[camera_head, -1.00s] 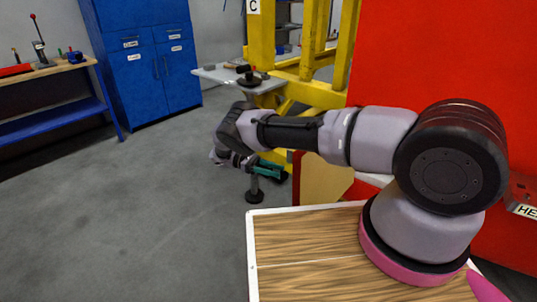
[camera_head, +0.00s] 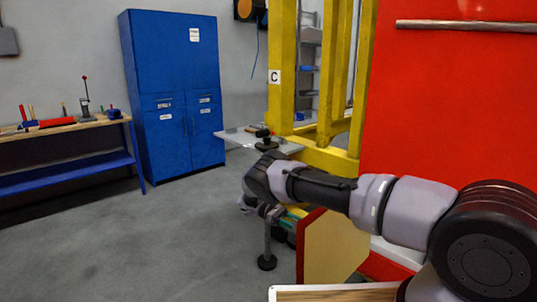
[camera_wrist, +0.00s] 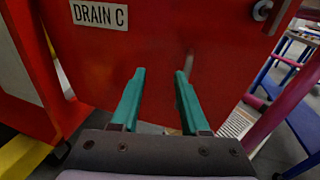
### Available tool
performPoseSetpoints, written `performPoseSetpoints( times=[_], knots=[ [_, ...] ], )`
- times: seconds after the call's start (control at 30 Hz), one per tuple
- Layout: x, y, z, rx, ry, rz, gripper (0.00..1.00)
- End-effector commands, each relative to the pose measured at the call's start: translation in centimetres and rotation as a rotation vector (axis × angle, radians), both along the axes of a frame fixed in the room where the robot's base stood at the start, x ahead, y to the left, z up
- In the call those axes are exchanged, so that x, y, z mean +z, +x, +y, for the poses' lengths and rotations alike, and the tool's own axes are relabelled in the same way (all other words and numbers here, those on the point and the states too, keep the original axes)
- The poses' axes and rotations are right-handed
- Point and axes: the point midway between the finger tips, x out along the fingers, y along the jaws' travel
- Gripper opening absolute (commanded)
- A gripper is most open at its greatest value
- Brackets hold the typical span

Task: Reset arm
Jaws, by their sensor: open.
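My arm reaches left across the head view, and its gripper end is mostly hidden behind the wrist and the arm. In the wrist view my gripper (camera_wrist: 160,73) shows two teal fingers, apart with nothing between them. The fingers point toward a red panel (camera_wrist: 155,45) with a label (camera_wrist: 98,14) reading DRAIN C. I cannot tell how far the fingertips are from that panel.
A yellow frame (camera_head: 283,70) and a small grey table (camera_head: 240,139) stand behind the arm. A large red panel (camera_head: 440,90) fills the right. A blue cabinet (camera_head: 170,60) and a workbench (camera_head: 65,128) stand at the left. Grey floor (camera_head: 170,235) is open at front left.

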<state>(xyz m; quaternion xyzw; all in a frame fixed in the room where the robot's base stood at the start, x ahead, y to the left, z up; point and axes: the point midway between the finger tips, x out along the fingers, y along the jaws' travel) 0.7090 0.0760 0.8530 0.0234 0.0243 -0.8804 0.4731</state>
Motion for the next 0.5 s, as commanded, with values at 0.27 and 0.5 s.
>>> performPoseSetpoints(
  times=[0.27, 0.5],
  knots=[
    [6.5, 2.2, -1.5, -0.074, 0.082, -0.067, 0.45],
    [15.9, 3.7, -4.8, -0.176, 0.223, -0.198, 0.45]
  ],
)
